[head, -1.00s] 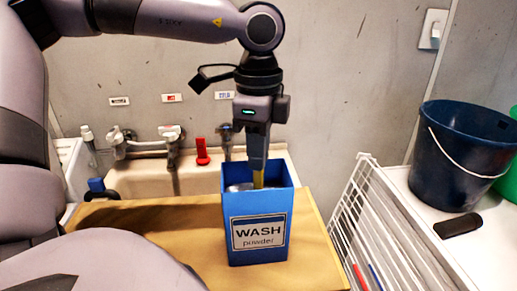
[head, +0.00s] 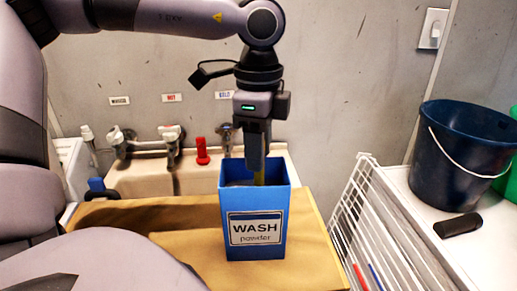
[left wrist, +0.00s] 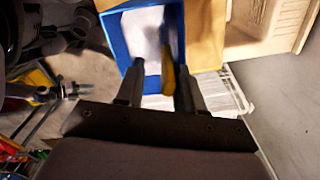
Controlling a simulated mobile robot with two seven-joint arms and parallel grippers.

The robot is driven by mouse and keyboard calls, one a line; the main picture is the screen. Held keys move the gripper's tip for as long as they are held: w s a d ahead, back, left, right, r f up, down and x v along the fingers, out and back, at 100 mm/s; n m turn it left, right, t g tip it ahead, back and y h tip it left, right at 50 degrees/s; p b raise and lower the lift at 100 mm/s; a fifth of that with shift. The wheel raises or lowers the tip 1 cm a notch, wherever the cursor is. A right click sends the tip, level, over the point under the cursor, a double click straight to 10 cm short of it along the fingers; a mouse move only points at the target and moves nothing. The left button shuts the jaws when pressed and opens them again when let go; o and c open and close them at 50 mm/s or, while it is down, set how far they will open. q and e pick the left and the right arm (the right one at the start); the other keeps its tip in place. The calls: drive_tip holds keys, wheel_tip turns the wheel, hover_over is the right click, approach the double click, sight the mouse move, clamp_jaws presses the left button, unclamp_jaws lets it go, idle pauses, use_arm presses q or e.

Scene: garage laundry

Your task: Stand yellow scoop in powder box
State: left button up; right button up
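The blue powder box (head: 256,205), labelled WASH powder, stands upright on the tan tabletop and also fills the top of the left wrist view (left wrist: 116,36). Pale powder (left wrist: 145,40) shows inside it. The yellow scoop (head: 260,178) is partly inside the box, its lower part hidden by the front wall. In the left wrist view the yellow scoop (left wrist: 168,74) is between my left gripper's (left wrist: 160,72) fingers, nearer the right one, with a gap to the left one. In the head view my left gripper (head: 255,163) points down at the box opening. My right gripper is not seen.
The tan tabletop (head: 175,245) is clear around the box. A sink (head: 190,178) with taps lies behind. A white wire rack (head: 365,215) stands at the right, then a white surface with a dark bucket (head: 465,155) and a black object (head: 458,225).

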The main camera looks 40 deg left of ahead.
use_arm(q)
wheel_tip(320, 180, up, 12)
drive_tip(key=shift+f, duration=0.25)
idle(0.6)
